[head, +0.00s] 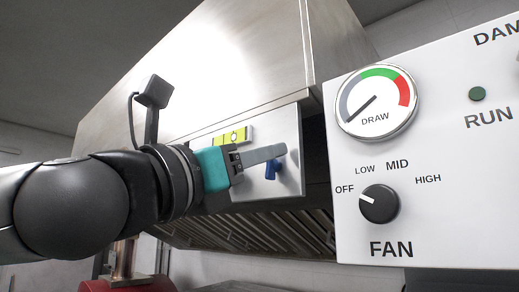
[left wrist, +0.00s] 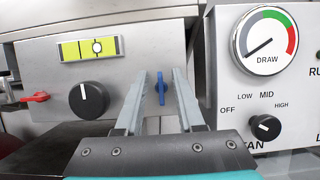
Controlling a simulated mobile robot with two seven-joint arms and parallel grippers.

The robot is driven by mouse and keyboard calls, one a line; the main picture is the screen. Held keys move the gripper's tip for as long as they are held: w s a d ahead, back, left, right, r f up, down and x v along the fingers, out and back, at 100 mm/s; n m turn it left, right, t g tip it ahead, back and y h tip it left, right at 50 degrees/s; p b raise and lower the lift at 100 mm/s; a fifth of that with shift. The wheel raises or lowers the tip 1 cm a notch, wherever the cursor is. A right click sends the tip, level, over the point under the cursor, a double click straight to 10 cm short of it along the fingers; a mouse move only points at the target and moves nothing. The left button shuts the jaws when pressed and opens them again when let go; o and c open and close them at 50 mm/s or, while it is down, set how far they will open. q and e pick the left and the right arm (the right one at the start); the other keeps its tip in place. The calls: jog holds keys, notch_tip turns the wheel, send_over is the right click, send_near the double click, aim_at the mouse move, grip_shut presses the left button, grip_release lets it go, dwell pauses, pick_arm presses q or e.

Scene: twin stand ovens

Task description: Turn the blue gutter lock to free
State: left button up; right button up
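The blue gutter lock (head: 271,171) is a small blue lever on the metal plate (head: 290,132) under the hood. In the left wrist view the lock (left wrist: 161,88) stands upright, its long side vertical. My left gripper (head: 284,150) reaches in from the left in front of it. In the left wrist view the left gripper (left wrist: 160,76) is open, with one grey finger on each side of the lock and a gap showing on both sides. In the head view a finger hides part of the lock. My right gripper is not in view.
A white control panel (head: 345,235) with a draw gauge (head: 376,101) and fan knob (head: 379,204) stands close on the right. A black knob (left wrist: 88,98), red lever (left wrist: 36,97) and yellow level (left wrist: 90,48) sit left of the lock. Hood filters (head: 255,233) lie below.

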pick_arm(q)
grip_shut()
dwell(0.3)
dwell(0.4)
